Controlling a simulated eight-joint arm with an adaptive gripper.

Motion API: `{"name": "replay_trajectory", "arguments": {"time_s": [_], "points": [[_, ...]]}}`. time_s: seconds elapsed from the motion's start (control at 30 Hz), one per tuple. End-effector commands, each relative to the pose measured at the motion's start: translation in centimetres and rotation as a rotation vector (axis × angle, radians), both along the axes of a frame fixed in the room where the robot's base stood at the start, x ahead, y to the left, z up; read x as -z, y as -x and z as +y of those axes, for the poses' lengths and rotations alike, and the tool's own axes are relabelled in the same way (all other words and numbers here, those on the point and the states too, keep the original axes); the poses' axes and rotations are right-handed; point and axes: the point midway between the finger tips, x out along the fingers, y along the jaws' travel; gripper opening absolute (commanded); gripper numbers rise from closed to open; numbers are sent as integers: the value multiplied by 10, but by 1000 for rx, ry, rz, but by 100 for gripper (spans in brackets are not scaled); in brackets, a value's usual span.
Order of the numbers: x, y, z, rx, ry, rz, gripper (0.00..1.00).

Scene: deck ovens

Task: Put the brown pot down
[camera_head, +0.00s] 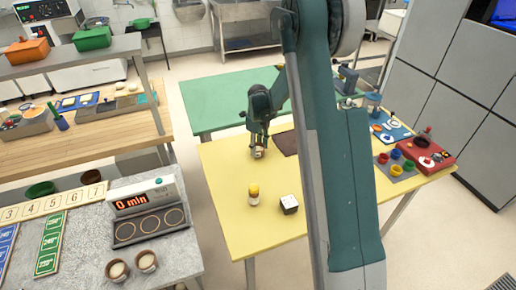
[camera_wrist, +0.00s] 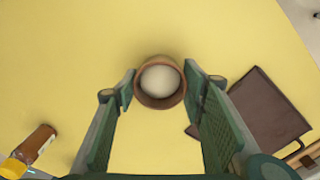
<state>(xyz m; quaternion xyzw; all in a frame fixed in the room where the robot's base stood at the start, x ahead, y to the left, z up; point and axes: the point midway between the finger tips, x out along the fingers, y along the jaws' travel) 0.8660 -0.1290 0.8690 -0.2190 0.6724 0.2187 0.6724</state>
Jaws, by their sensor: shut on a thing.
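The brown pot (camera_wrist: 160,99) is round with a pale, whitish content, and sits upright between the fingertips of my gripper (camera_wrist: 160,84) in the wrist view. The fingers are shut on its sides. In the head view my gripper (camera_head: 259,146) points down over the yellow table (camera_head: 228,222), and the small pot (camera_head: 259,154) shows partly at its tips. I cannot tell whether the pot's base touches the table. Two similar brown pots, one (camera_head: 118,271) and another (camera_head: 146,262), stand on the grey counter.
A yellow-capped bottle (camera_head: 253,196) and a small box (camera_head: 289,204) stand nearer on the table. A dark brown board (camera_wrist: 265,112) lies right of the pot. Colored cups (camera_head: 395,155) and a red device (camera_head: 428,153) are at the far right. The table's left part looks clear.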

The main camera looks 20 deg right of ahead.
Motion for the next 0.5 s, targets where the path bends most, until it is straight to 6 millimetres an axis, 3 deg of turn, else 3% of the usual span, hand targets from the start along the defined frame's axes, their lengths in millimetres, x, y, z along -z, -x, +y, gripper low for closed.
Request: {"name": "replay_trajectory", "arguments": {"time_s": [0.3,0.33,0.43,0.5], "points": [[3,0,0,0,0,0,26],[3,0,0,0,0,0,42],[3,0,0,0,0,0,55],[3,0,0,0,0,0,56]]}}
